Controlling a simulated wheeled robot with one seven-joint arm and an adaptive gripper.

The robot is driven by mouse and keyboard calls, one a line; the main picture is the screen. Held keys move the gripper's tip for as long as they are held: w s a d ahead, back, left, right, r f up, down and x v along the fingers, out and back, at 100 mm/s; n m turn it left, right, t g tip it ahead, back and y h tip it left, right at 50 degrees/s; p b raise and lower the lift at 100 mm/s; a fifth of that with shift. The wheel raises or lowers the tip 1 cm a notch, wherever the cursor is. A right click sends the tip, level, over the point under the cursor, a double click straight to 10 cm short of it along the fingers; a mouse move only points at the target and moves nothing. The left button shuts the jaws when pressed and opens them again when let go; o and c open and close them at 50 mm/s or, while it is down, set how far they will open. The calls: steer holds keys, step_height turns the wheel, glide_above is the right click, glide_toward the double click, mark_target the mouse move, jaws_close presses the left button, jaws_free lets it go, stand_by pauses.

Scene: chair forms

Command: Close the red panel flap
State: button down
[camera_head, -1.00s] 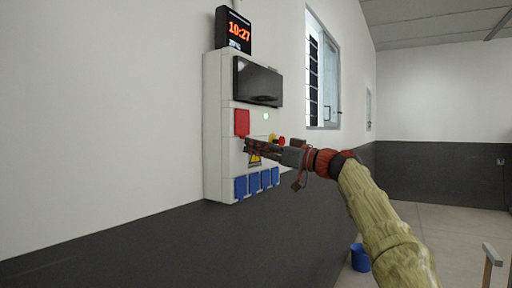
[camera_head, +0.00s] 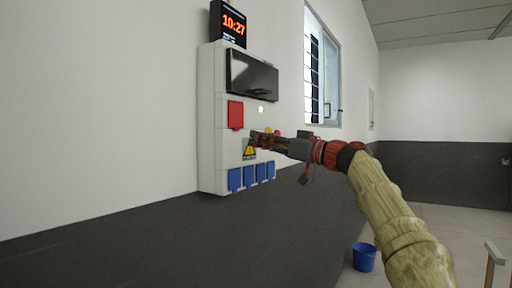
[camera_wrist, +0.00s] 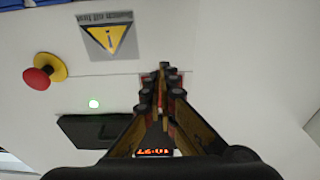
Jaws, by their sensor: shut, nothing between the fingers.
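The red panel flap (camera_head: 235,115) is on the front of the white wall box (camera_head: 207,125), below the dark screen. It looks about upright against the box face; I cannot tell if it is flush. My gripper (camera_head: 253,138) is shut and empty, its tips just below and right of the flap in the head view. In the wrist view the picture is upside down, and my gripper (camera_wrist: 164,75) points at the white face near the warning sign (camera_wrist: 105,36). The flap is mostly hidden behind the fingers there.
A red push button on a yellow base (camera_wrist: 38,78) is close beside my gripper. Blue socket covers (camera_head: 252,175) line the box's bottom. A clock (camera_head: 229,24) sits on top. A blue bucket (camera_head: 364,257) stands on the floor at lower right.

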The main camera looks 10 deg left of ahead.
step_height(320, 180, down, 24)
steer(key=w+d+m+h+b, duration=0.2)
steer(key=d+m+h, duration=0.15)
steer(key=m, duration=0.35)
steer(key=s+d+f+m+g+h, duration=0.1)
steer(key=s+d+f+m+h, duration=0.1)
steer(key=s+f+h, duration=0.3)
steer(key=s+d+f+m+g, duration=0.1)
steer(key=s+d+f+m, duration=0.15)
steer(key=f, duration=0.55)
steer(key=s+d+f+m+h+p, duration=0.1)
steer(key=s+d+f+h, duration=0.1)
steer(key=s+d+f, duration=0.4)
steer(key=s+d+f+m+g+h+p, duration=0.15)
steer(key=s+d, duration=0.25)
steer(key=s, duration=0.5)
steer(key=s+d+f+h, duration=0.3)
steer(key=s+d+f, duration=0.15)
steer(key=s, duration=0.25)
steer(key=s+d+t+h+p, duration=0.1)
steer(key=s+d, duration=0.3)
steer(key=s, duration=0.4)
steer(key=s+d+h+p, duration=0.1)
steer(key=s+d+h, duration=0.1)
steer(key=s+d, duration=0.3)
steer(key=shift+s+f+t+p, duration=0.35)
steer(key=shift+s+f, duration=0.1)
steer(key=shift+s, duration=1.85)
